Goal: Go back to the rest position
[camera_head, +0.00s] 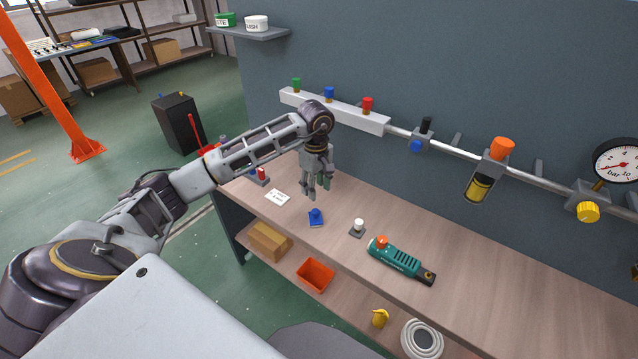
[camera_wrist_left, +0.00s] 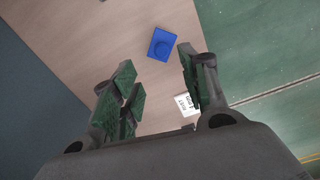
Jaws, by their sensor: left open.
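My left gripper (camera_head: 318,186) hangs above the far left part of the wooden bench (camera_head: 455,262), fingers pointing down. In the left wrist view its green-padded fingers (camera_wrist_left: 155,95) are spread apart with nothing between them. A blue part with a round knob (camera_head: 316,217) lies on the bench just below and in front of the gripper; it also shows in the left wrist view (camera_wrist_left: 162,44), beyond the fingertips. My left arm reaches in from the left, well extended. My right gripper is in neither view.
A white label card (camera_head: 278,197), a small white-topped part (camera_head: 358,227) and a green tool (camera_head: 398,259) lie on the bench. A wall rail with colored valves (camera_head: 335,110) runs behind the gripper. An orange bin (camera_head: 315,275) and a cardboard box (camera_head: 268,241) sit on the lower shelf.

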